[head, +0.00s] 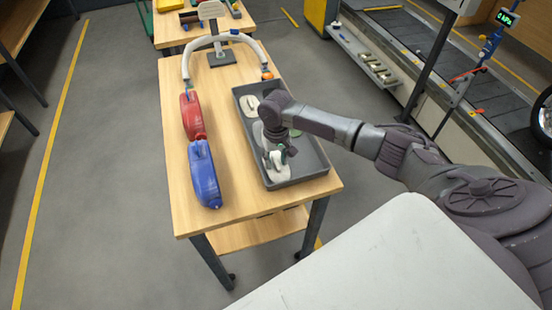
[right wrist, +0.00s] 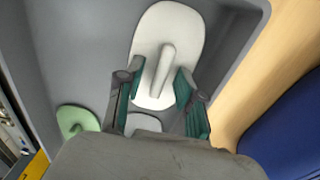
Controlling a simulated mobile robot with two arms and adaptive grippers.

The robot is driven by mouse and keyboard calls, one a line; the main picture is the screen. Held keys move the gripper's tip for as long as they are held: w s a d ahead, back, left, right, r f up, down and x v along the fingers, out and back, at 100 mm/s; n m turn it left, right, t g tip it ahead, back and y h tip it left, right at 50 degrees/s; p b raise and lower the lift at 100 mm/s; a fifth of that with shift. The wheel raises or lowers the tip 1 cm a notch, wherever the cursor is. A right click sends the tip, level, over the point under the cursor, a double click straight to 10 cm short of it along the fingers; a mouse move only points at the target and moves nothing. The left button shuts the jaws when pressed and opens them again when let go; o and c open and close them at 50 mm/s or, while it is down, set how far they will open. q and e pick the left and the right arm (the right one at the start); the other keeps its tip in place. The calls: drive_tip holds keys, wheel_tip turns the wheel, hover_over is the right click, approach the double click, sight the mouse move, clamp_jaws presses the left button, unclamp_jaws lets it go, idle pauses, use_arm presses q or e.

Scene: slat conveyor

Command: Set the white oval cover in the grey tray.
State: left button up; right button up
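The white oval cover (right wrist: 185,30), with a raised ridge handle (right wrist: 163,72), lies flat in the near end of the grey tray (head: 318,151). The cover also shows in the head view (head: 277,175), partly hidden by my right gripper. My right gripper (head: 277,157) points down just over it. In the right wrist view its green-padded fingers (right wrist: 160,72) are apart, one on each side of the handle's lower end, with gaps between. The tray also shows in the right wrist view (right wrist: 80,50). My left gripper is not in view.
The tray also holds a green piece (right wrist: 76,120) and other white pieces, one at its far left (head: 250,105). A red bottle (head: 192,115) and a blue bottle (head: 204,175) lie left of it on the wooden table (head: 180,215). A white arch (head: 222,42) stands behind.

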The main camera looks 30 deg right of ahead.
sight(276, 162)
drive_tip(key=shift+r, duration=0.1)
wheel_tip(276, 162, up, 12)
drive_tip(key=b, duration=0.2)
idle(0.3)
idle(0.5)
